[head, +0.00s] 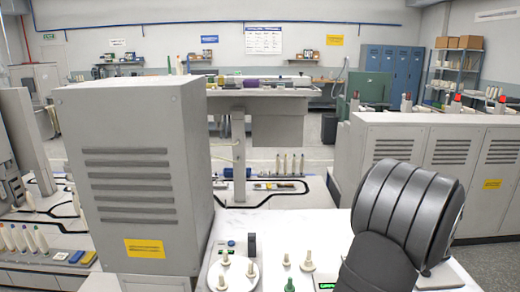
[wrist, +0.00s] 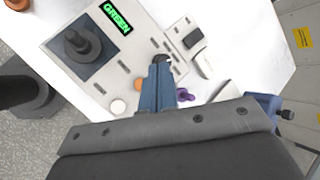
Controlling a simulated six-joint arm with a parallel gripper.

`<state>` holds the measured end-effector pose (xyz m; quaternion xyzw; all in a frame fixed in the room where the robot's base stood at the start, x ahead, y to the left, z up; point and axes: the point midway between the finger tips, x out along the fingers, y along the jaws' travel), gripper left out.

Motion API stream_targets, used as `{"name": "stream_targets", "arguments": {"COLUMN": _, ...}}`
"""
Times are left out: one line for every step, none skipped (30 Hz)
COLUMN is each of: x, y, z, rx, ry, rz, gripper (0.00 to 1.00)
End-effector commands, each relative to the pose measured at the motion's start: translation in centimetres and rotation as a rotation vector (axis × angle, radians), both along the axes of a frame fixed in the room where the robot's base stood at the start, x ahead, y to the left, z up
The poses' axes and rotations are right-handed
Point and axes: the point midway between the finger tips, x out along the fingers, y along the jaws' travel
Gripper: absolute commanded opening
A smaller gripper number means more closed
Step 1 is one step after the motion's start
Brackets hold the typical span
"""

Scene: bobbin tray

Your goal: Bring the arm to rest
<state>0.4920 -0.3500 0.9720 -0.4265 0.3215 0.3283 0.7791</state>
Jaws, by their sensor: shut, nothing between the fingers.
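My gripper (wrist: 160,66) shows in the wrist view, with its blue fingers shut together and nothing visible between them. It is over the edge of a light grey control panel (wrist: 98,78); I cannot tell how high above it. In the head view my dark ribbed arm rises at the lower right, and the fingers are hidden there.
The panel carries a black joystick (wrist: 82,42) and a green display (wrist: 115,18). A small purple thing (wrist: 184,95) lies beside the fingers. In the head view cream pegs (head: 307,262) and a green peg (head: 290,286) stand on the white worktop. A tall grey cabinet (head: 135,170) blocks the left.

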Motion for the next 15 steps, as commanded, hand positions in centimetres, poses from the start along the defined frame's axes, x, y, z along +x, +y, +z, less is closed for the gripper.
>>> {"name": "stream_targets", "arguments": {"x": 0.2, "y": 0.2, "z": 0.2, "rx": -0.011, "ry": 0.017, "rz": 0.028, "gripper": 0.0}}
{"name": "stream_targets", "arguments": {"x": 0.3, "y": 0.3, "z": 0.3, "rx": -0.017, "ry": 0.028, "rz": 0.042, "gripper": 0.0}}
{"name": "stream_targets", "arguments": {"x": 0.3, "y": 0.5, "z": 0.4, "rx": -0.024, "ry": 0.044, "rz": 0.063, "gripper": 0.0}}
{"name": "stream_targets", "arguments": {"x": 0.4, "y": 0.5, "z": 0.5, "rx": -0.031, "ry": 0.057, "rz": 0.078, "gripper": 0.0}}
{"name": "stream_targets", "arguments": {"x": 0.4, "y": 0.6, "z": 0.6, "rx": -0.038, "ry": 0.07, "rz": 0.091, "gripper": 0.0}}
{"name": "stream_targets", "arguments": {"x": 0.4, "y": 0.7, "z": 0.7, "rx": -0.047, "ry": 0.087, "rz": 0.111, "gripper": 0.0}}
{"name": "stream_targets", "arguments": {"x": 0.5, "y": 0.7, "z": 0.8, "rx": -0.054, "ry": 0.1, "rz": 0.125, "gripper": 0.0}}
{"name": "stream_targets", "arguments": {"x": 0.5, "y": 0.8, "z": 0.9, "rx": -0.062, "ry": 0.113, "rz": 0.138, "gripper": 0.0}}
{"name": "stream_targets", "arguments": {"x": 0.5, "y": 0.8, "z": 1.0, "rx": -0.071, "ry": 0.132, "rz": 0.155, "gripper": 0.0}}
{"name": "stream_targets", "arguments": {"x": 0.5, "y": 0.8, "z": 1.1, "rx": -0.079, "ry": 0.145, "rz": 0.168, "gripper": 0.0}}
{"name": "stream_targets", "arguments": {"x": 0.5, "y": 0.8, "z": 1.2, "rx": -0.088, "ry": 0.158, "rz": 0.179, "gripper": 0.0}}
{"name": "stream_targets", "arguments": {"x": 0.5, "y": 0.9, "z": 1.4, "rx": -0.097, "ry": 0.178, "rz": 0.195, "gripper": 0.0}}
{"name": "stream_targets", "arguments": {"x": 0.5, "y": 0.9, "z": 1.5, "rx": -0.107, "ry": 0.193, "rz": 0.207, "gripper": 0.0}}
{"name": "stream_targets", "arguments": {"x": 0.5, "y": 0.9, "z": 1.6, "rx": -0.116, "ry": 0.207, "rz": 0.218, "gripper": 0.0}}
{"name": "stream_targets", "arguments": {"x": 0.5, "y": 0.8, "z": 1.8, "rx": -0.127, "ry": 0.227, "rz": 0.231, "gripper": 0.0}}
